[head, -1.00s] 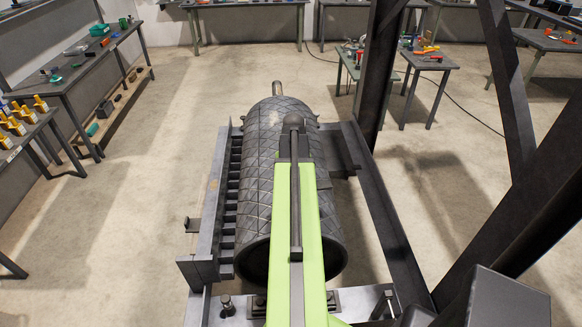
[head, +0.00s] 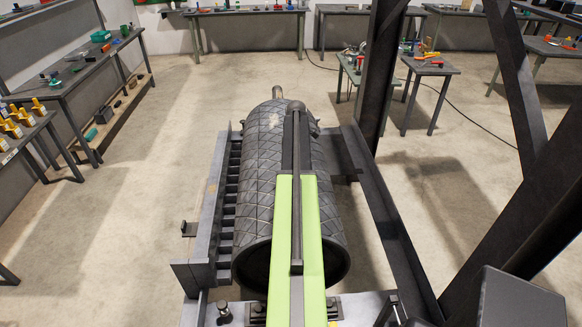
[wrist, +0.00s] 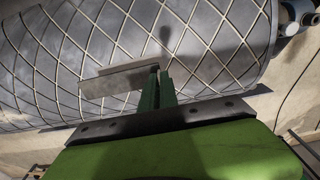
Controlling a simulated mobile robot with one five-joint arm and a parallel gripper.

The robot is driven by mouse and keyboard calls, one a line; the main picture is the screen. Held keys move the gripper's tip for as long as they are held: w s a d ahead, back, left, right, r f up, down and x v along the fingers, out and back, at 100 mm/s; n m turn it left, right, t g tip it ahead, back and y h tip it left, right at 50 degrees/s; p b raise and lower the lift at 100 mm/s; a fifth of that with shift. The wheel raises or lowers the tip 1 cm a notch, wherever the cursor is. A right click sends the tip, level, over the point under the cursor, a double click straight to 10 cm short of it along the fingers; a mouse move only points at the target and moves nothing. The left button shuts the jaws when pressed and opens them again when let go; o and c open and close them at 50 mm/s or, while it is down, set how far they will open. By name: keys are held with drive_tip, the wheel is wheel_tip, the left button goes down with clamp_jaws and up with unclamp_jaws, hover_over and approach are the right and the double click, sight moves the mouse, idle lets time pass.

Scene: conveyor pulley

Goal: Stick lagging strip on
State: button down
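The conveyor pulley (head: 262,170) is a large dark drum with a diamond-pattern surface, lying lengthwise in its frame. In the wrist view the drum (wrist: 60,50) fills the upper part, with pale lines crossing its grey surface. My gripper (wrist: 158,75) has dark green fingers close together on one end of a flat grey strip (wrist: 110,82), likely the lagging strip. The strip sticks out to the left in front of the drum; I cannot tell whether it touches. In the head view my arm covers the drum's right side, and the gripper and strip are hidden.
A steel frame beam (head: 212,225) runs along the drum's left side, and another beam (head: 385,220) along its right. Thick dark posts (head: 380,70) stand at the right. Workbenches (head: 80,70) with tools line the walls. Open floor (head: 130,190) lies to the left.

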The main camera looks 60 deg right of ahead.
drive_tip(key=shift+w+a+f+b, duration=0.1)
drive_tip(key=shift+f+b, duration=1.45)
drive_tip(key=shift+w+f+b, duration=0.1)
drive_tip(key=shift+f+b, duration=1.4)
drive_tip(key=shift+f, duration=0.05)
drive_tip(key=shift+f+b, duration=0.4)
drive_tip(key=shift+b, duration=0.05)
drive_tip(key=c, duration=1.6)
unclamp_jaws()
drive_tip(key=shift+o, duration=0.2)
drive_tip(key=shift+r, duration=0.1)
wheel_tip(320, 180, up, 17)
drive_tip(key=p, duration=1.7)
drive_tip(key=shift+s+d+r+p, duration=0.15)
drive_tip(key=shift+s+d+p, duration=0.15)
drive_tip(key=shift+s, duration=0.1)
